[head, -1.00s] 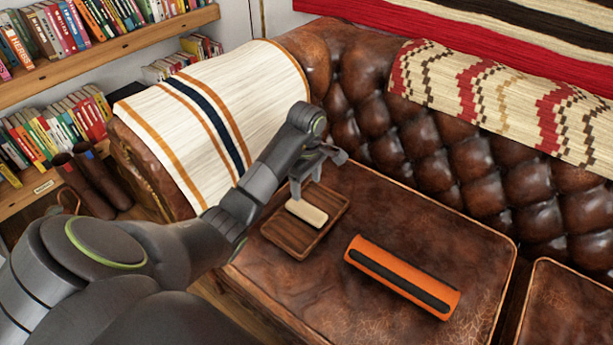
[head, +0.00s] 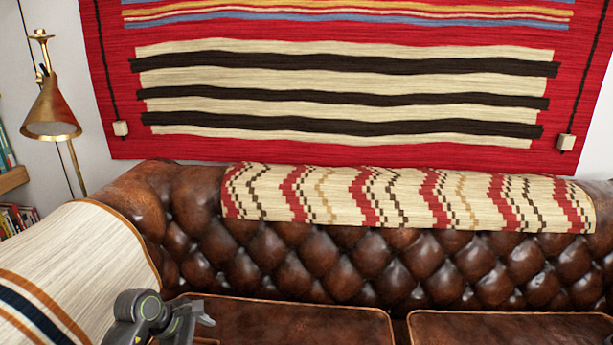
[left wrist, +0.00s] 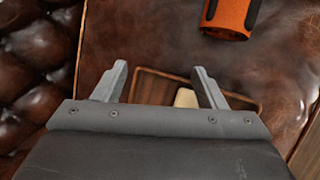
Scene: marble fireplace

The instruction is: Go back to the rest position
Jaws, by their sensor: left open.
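My left gripper (head: 190,318) shows at the bottom left of the head view, in front of the sofa. In the left wrist view its two fingers (left wrist: 160,88) are apart with nothing between them. Beyond the fingertips a wooden tray (left wrist: 148,75) lies on the sofa seat, and a cream block (left wrist: 186,97) lies in it, partly hidden by the gripper. The gripper looks apart from the block. My right gripper is in neither view.
An orange and black object (left wrist: 231,14) lies on the leather seat (left wrist: 185,38). The sofa's tufted back (head: 350,262) carries a patterned throw (head: 400,198). A striped blanket (head: 85,255) covers the left arm. A brass lamp (head: 52,110) stands behind it.

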